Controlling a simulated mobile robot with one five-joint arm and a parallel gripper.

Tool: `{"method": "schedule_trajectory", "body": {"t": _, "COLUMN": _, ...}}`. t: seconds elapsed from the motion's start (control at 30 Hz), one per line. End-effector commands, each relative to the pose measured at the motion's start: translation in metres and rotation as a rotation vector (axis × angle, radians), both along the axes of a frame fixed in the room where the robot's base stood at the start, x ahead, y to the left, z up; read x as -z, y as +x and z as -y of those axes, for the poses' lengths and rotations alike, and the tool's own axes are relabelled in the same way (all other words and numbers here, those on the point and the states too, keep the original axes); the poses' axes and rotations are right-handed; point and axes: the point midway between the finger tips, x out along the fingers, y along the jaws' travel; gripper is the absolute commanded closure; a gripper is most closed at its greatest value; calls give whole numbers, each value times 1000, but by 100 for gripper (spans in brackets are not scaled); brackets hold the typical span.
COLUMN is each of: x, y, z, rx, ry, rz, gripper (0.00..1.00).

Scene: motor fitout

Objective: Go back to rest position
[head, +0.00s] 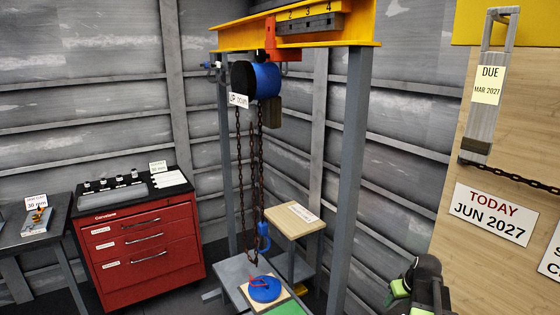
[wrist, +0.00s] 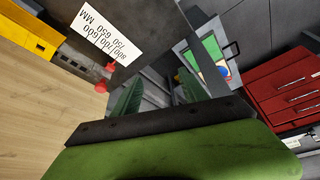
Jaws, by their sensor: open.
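My gripper (head: 407,299) shows at the bottom right of the head view, in front of the wooden board and to the right of the gantry. Its green fingers show, and part of it is cut off by the lower edge. In the wrist view my gripper (wrist: 160,92) has two green fingertips apart with nothing between them. No object is held.
A yellow gantry (head: 350,32) carries a blue chain hoist (head: 265,80) over a platform with a blue disc (head: 264,289). A red drawer cabinet (head: 142,250) stands left. A wooden board (head: 500,130) with a hanging chain is close on the right.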

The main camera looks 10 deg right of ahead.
Motion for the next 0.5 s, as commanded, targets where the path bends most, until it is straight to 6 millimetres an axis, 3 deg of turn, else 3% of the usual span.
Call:
{"method": "schedule_trajectory", "body": {"t": 0.1, "x": 32, "y": 27, "z": -84, "rx": -129, "ry": -1, "rz": -24, "gripper": 49}}
{"method": "schedule_trajectory", "body": {"t": 0.23, "x": 63, "y": 37, "z": -191, "rx": -258, "ry": 5, "rz": -78, "gripper": 49}}
{"method": "schedule_trajectory", "body": {"t": 0.3, "x": 77, "y": 32, "z": -242, "rx": -305, "ry": 7, "rz": -115, "gripper": 49}}
{"method": "schedule_trajectory", "body": {"t": 0.4, "x": 94, "y": 17, "z": -303, "rx": -344, "ry": 7, "rz": -174, "gripper": 49}}
{"method": "schedule_trajectory", "body": {"t": 0.5, "x": 107, "y": -8, "z": -343, "rx": -334, "ry": 3, "rz": -243, "gripper": 49}}
